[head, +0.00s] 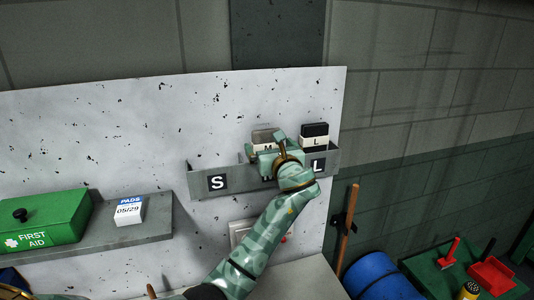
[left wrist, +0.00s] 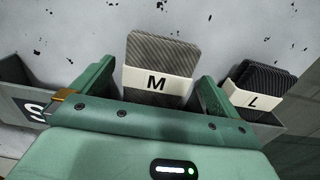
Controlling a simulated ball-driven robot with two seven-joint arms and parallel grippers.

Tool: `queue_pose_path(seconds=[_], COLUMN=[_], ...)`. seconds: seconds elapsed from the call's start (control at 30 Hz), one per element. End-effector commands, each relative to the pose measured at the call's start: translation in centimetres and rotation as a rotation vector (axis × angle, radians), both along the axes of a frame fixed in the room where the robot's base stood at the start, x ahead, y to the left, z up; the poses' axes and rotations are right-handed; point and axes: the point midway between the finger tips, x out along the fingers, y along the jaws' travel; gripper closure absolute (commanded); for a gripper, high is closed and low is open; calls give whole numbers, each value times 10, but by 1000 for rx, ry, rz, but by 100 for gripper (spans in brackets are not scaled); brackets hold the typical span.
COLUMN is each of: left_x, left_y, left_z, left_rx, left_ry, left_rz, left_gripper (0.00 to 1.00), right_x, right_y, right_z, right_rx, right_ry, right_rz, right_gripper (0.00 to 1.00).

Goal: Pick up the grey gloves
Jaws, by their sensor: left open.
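The grey gloves (head: 263,136) are a ribbed grey bundle with a white band marked M. They stand upright in the middle of a grey wall rack (head: 228,180). In the left wrist view the grey gloves (left wrist: 160,53) show between the two green fingers. My left gripper (head: 272,146) is open at the rack in front of them, with one finger on each side in the left wrist view (left wrist: 157,82). Whether either finger touches the gloves I cannot tell. The lower part of the bundle is hidden. My right gripper is not in view.
A black bundle (head: 315,130) marked L stands in the rack just right of the grey gloves. The rack's S section looks empty.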

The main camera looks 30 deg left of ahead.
Motion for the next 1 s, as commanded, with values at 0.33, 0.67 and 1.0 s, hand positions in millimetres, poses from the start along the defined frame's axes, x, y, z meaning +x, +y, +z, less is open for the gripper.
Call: queue_pose_path(seconds=[0.33,0.67,1.0], left_x=[18,18,17], left_y=[23,23,21], left_z=[0,0,3], left_rx=[0,0,-1], left_ry=[1,1,-2], left_rz=[1,1,0], left_gripper=[0,47,47], right_x=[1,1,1], right_y=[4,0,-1], right_z=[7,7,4], right_rx=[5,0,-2], right_ry=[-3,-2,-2], right_rz=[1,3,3], right_gripper=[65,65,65])
